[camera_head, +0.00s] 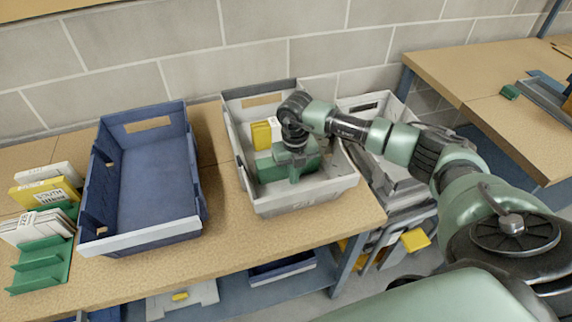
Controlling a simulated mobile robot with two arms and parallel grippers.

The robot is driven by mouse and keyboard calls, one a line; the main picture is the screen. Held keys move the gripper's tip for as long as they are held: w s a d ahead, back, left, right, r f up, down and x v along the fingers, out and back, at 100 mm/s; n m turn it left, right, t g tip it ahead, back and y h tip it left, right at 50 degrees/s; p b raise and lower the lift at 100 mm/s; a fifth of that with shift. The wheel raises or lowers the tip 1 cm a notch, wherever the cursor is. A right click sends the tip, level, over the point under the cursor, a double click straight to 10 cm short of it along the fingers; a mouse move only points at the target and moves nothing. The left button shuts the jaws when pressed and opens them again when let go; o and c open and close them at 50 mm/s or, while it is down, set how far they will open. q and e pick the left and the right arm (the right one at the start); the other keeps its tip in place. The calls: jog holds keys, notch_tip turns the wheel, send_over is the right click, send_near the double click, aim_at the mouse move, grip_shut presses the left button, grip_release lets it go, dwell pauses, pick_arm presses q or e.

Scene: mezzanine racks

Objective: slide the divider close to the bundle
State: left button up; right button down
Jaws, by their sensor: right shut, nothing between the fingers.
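A bundle of yellow and white flat pieces (262,134) stands upright in the back left of the grey bin (310,194). A green divider (267,168) is in the same bin, just in front of the bundle. My right gripper (294,174) reaches down into the bin from the right, over the divider. It is shut with nothing between its fingers. Its green body overlaps the green divider, so I cannot tell whether they touch or exactly how wide the gap to the bundle is. My left gripper is not in view.
An empty blue bin (150,185) stands left of the grey bin. Further left are white and yellow packets (48,190) and a green stepped holder (42,265). A block wall (300,22) closes the back. Another wooden table (470,70) stands at right.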

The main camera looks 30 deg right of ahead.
dwell(0.3)
jog(key=shift+w+d+f+b, duration=0.1)
jog(key=shift+w+d+b, duration=0.1)
jog(key=shift+w+b, duration=0.6)
jog(key=shift+w+d+b, duration=0.25)
jog(key=shift+w+b, duration=0.55)
jog(key=shift+w, duration=0.2)
jog(key=shift+w+d+b, duration=0.25)
jog(key=shift+w+b, duration=0.6)
jog(key=shift+w, duration=0.2)
jog(key=shift+w+d+b, duration=0.25)
jog(key=shift+w+b, duration=0.55)
jog(key=shift+w, duration=0.2)
jog(key=shift+w+d+b, duration=0.25)
jog(key=shift+w+b, duration=0.7)
jog(key=shift+w, duration=0.1)
jog(key=shift+s+r+p, duration=0.2)
jog(key=shift+s+p, duration=0.05)
jog(key=shift+p, duration=0.25)
jog(key=shift+s+a+p, duration=0.1)
jog(key=shift+s+p, duration=0.3)
jog(key=shift+s+f, duration=0.1)
jog(key=shift+a, duration=0.1)
